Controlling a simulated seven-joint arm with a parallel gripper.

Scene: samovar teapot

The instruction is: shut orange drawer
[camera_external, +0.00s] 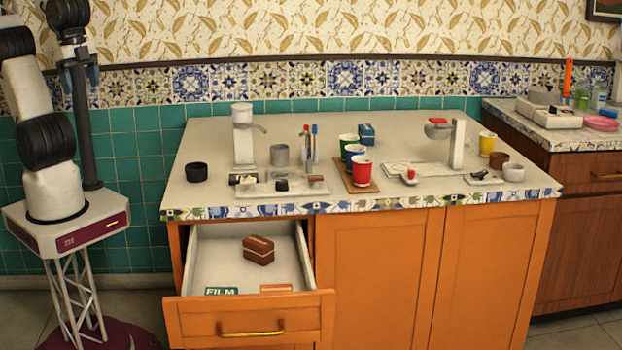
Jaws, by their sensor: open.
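The orange drawer (190,318) is pulled out from the left part of the orange cabinet, below the white countertop. Its front has a brass handle (250,332). Inside the drawer sit a brown box (258,249) with a pale band, a green packet marked FILM (221,291) and an orange packet (276,288). My gripper (80,84) is open and empty at the upper left, high above the floor and well away from the drawer. It is small and dark in this view.
The countertop (375,203) holds a white dispenser (243,140), a black bowl (196,172), a red cup (361,171) among other cups, and a white stand (457,145) with a red top. A wooden side counter (585,217) stands at the right. The floor before the drawer is mostly out of view.

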